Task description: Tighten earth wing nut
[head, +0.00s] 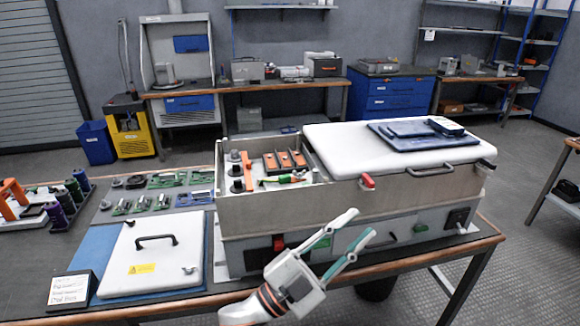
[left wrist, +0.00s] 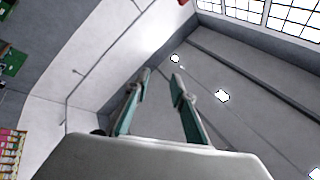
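The capacitor bank (head: 265,212) is a long beige and grey box on the bench, open at its left end. Inside the opening I see a green-and-yellow piece (head: 284,179), probably the earth lead, beside orange-topped blocks (head: 284,161) and black terminals. I cannot make out the wing nut at this size. My left gripper (head: 360,224) is in front of the box's front face, with its two teal fingers apart and nothing between them. The left wrist view also shows its parted fingers (left wrist: 158,84), pointing toward ceiling and wall. My right gripper is not in view.
A white cover panel with a black handle (head: 140,270) lies on the bench left of the box. A white lid (head: 370,155) covers the box's right part, with a blue tray (head: 425,137) on it. Tools (head: 160,200) lie at left; a small sign (head: 70,290) stands in front.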

